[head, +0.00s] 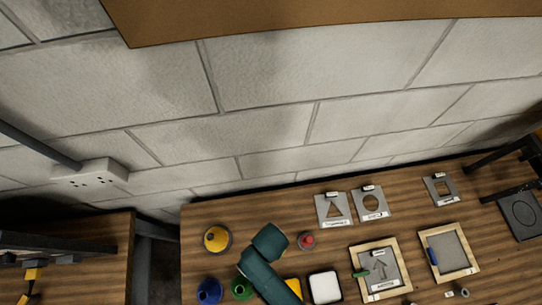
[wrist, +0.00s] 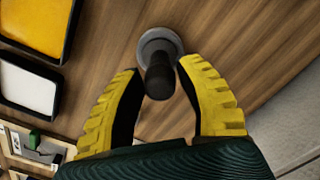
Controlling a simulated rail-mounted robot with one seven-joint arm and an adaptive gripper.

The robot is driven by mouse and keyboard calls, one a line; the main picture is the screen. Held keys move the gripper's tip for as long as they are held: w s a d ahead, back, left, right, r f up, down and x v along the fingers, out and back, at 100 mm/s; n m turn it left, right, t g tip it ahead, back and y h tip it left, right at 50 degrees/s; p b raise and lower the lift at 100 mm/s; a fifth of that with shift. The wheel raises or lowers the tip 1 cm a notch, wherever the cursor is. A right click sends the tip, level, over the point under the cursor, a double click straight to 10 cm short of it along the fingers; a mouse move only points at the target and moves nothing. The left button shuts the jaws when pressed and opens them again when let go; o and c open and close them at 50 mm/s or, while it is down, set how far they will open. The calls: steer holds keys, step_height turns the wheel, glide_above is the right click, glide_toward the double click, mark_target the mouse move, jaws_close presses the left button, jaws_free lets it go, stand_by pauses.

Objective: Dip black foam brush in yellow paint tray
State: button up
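In the wrist view, a black cylindrical piece (wrist: 158,78), which looks like the black foam brush, stands in a round grey holder (wrist: 152,40). My gripper (wrist: 159,66) is open, with one yellow finger on each side of it and a visible gap to both. In the head view my arm hides the brush and my fingers. The yellow paint tray (wrist: 32,22) has a dark rim and lies at the upper left of the wrist view. It also shows partly behind my arm in the head view (head: 294,286).
A white paint tray (head: 325,287) lies right of the yellow one. Yellow (head: 216,238), blue (head: 209,291), green (head: 241,288) and red (head: 307,240) round items stand around my arm. Stencils (head: 333,208) and wooden frames (head: 452,252) lie to the right. A wall backs the table.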

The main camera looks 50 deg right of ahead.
jaws_close()
steer(key=shift+r+p, duration=1.75)
steer(key=shift+p, duration=0.4)
